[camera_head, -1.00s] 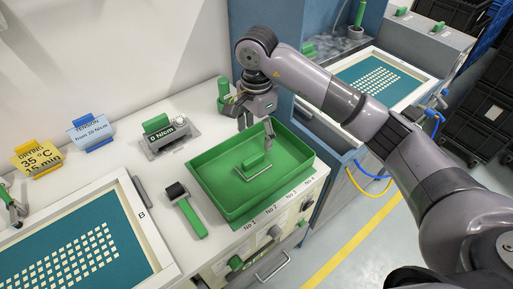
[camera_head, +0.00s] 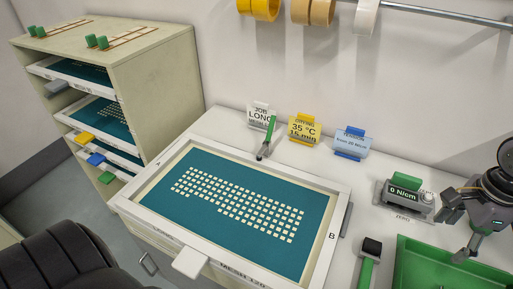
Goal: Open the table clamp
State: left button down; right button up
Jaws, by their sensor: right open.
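The table clamp, a metal clamp with an upright green handle (camera_head: 269,132), stands at the back edge of the framed screen (camera_head: 338,215). Its metal foot is by the frame rim; whether it presses on the frame is too small to tell. My right gripper (camera_head: 478,250) is at the right edge, open and empty, above the green tray (camera_head: 410,262). It is well to the right of the clamp and apart from it. My left gripper is not in view.
Job, drying and tension signs (camera_head: 350,143) stand behind the screen. A shelf cabinet (camera_head: 150,85) stands left. Tape rolls (camera_head: 312,11) hang above.

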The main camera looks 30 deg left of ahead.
aim_at(274, 118)
jog(key=u, duration=0.95)
